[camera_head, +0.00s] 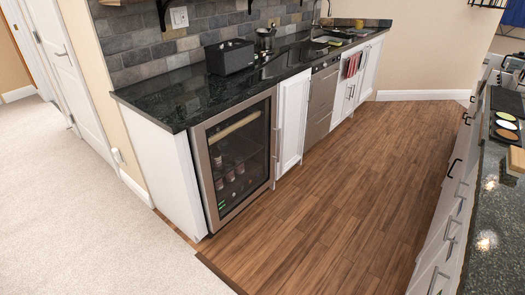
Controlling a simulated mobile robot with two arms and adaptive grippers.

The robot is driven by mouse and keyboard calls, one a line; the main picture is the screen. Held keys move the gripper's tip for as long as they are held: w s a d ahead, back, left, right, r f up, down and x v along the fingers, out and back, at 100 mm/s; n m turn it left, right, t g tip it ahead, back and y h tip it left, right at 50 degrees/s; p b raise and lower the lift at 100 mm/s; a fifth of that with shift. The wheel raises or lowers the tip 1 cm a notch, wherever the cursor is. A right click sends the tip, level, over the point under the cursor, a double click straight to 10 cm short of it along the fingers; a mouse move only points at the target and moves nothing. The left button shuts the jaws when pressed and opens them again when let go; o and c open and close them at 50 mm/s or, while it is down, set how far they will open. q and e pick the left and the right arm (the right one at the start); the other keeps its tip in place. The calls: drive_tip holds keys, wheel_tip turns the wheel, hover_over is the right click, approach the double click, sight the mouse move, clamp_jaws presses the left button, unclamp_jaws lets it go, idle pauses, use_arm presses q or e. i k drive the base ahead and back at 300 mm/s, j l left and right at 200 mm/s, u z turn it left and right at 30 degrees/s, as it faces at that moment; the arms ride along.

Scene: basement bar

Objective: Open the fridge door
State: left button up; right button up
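The fridge (241,160) is a low beverage cooler with a steel-framed dark glass door. It is built in under the dark counter, left of the middle of the head view. Its door looks shut. A vertical bar, seemingly the handle, runs along the right side of the door. Several bottles (229,174) show dimly through the glass, with a light wooden shelf front near the top. Neither of my grippers is in view.
The dark stone counter (165,98) carries a black box (229,56). A white cabinet (292,122) adjoins the fridge on the right. An island counter (490,225) bounds the right side. The wooden floor (335,205) between them is clear, as is the carpet (90,220) at left.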

sight(198, 133)
drive_tip(key=i+j, duration=0.15)
drive_tip(key=i, duration=0.45)
drive_tip(key=i+j, duration=0.1)
drive_tip(key=i, duration=0.5)
